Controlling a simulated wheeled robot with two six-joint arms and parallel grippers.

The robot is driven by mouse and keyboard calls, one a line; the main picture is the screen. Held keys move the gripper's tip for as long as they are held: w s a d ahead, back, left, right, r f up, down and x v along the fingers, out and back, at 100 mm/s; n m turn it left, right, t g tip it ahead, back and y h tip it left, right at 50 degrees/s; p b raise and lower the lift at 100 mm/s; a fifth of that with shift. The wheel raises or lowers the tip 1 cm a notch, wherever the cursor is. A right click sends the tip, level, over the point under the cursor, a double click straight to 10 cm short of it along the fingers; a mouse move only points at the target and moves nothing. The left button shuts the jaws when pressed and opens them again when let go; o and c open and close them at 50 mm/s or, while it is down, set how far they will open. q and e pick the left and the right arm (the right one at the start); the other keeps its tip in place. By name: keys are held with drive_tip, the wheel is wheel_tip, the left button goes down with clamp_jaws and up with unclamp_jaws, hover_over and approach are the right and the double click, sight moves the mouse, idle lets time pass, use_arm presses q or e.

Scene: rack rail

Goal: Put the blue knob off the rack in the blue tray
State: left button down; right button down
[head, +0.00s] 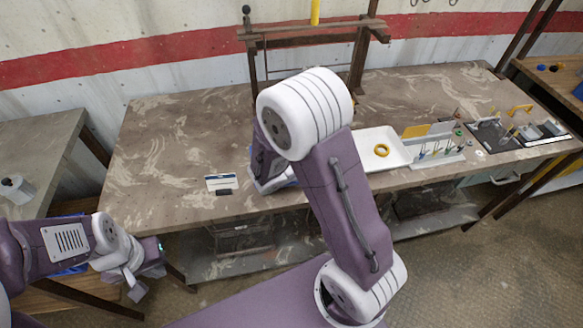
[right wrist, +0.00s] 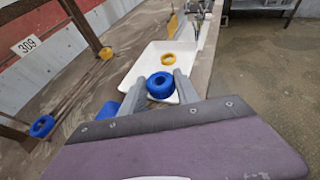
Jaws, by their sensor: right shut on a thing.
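My right gripper (right wrist: 161,88) is shut on a ring-shaped blue knob (right wrist: 160,85), which sits between its fingertips in the right wrist view. In that view the knob appears in front of a white tray (right wrist: 137,70) holding a yellow ring (right wrist: 168,58). A blue patch (right wrist: 108,110), likely the blue tray, shows beside the left finger, mostly hidden by the gripper. In the head view my right arm hides its gripper and the knob. My left gripper (head: 139,272) hangs low at the left, off the table; its finger opening is unclear.
The brown rack (head: 360,60) stands at the table's back. Another blue ring (right wrist: 42,126) and a yellow one (right wrist: 106,53) show near its beams. A white-and-blue card (head: 221,182) lies near the front edge. Small fixtures (head: 437,150) stand right of the white tray.

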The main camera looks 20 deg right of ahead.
drive_tip(key=w+a+f, duration=0.2)
drive_tip(key=w, duration=0.1)
drive_tip(key=w+a+f, duration=0.1)
drive_tip(key=w+f, duration=0.1)
drive_tip(key=w, duration=0.1)
drive_tip(key=w+a+f, duration=0.2)
drive_tip(key=w, duration=0.1)
drive_tip(key=shift+w+a+f, duration=0.35)
drive_tip(key=shift+w, duration=0.05)
wheel_tip(320, 180, down, 3)
drive_tip(key=shift+s+f, duration=0.1)
drive_tip(key=shift+f, duration=0.45)
drive_tip(key=shift+f, duration=0.1)
drive_tip(key=c, duration=0.9)
unclamp_jaws()
